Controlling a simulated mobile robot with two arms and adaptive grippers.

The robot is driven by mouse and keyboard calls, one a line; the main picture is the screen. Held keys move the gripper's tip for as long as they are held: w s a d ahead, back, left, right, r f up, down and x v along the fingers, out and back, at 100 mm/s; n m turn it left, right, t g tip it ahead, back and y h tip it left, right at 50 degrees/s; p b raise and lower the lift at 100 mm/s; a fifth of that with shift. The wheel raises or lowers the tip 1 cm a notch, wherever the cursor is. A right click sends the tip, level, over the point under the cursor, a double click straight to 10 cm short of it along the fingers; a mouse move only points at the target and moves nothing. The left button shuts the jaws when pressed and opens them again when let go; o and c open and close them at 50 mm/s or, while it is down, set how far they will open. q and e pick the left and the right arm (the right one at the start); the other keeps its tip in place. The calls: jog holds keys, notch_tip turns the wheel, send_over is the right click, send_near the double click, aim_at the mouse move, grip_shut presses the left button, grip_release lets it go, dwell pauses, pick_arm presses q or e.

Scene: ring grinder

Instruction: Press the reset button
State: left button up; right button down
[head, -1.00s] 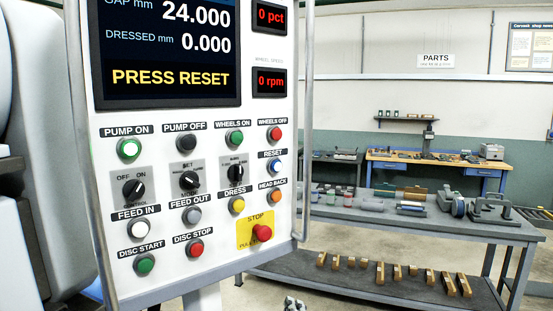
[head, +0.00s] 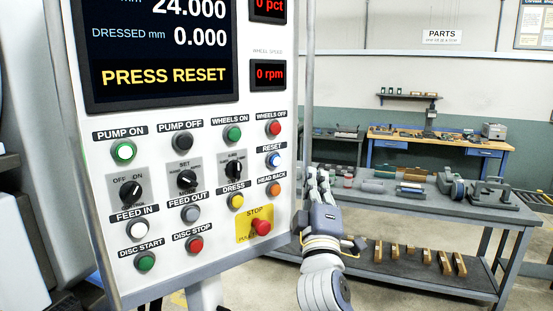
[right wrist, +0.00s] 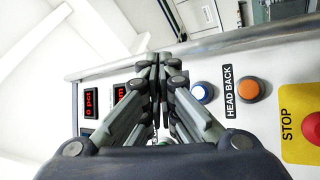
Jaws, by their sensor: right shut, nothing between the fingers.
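The blue RESET button (head: 273,160) is on the right side of the white control panel (head: 210,265), under its RESET label. It also shows in the right wrist view (right wrist: 203,92), just right of the fingers and beside the orange HEAD BACK button (right wrist: 249,89). The screen (head: 165,45) reads PRESS RESET. My right gripper (head: 318,174) is shut and empty, just right of the panel's edge, fingers up, near the button's height. In the right wrist view, its fingertips (right wrist: 160,62) show in front of the panel, apart from the button. My left gripper is not in view.
A red STOP button (head: 261,227) on a yellow plate sits below HEAD BACK. A grey rail (head: 309,75) runs along the panel's right edge, close to my right gripper. A grey bench (head: 400,207) with parts stands behind on the right.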

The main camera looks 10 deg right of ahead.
aim_at(275, 160)
jog(key=shift+w+f, duration=0.1)
jog(key=w+a+b, duration=0.3)
jog(key=w+b, duration=0.1)
jog(key=w, duration=0.4)
jog(key=shift+a, duration=0.25)
jog(key=shift+b, duration=0.35)
dwell(1.2)
jog(key=shift+w+a, duration=0.15)
jog(key=shift+w, duration=0.2)
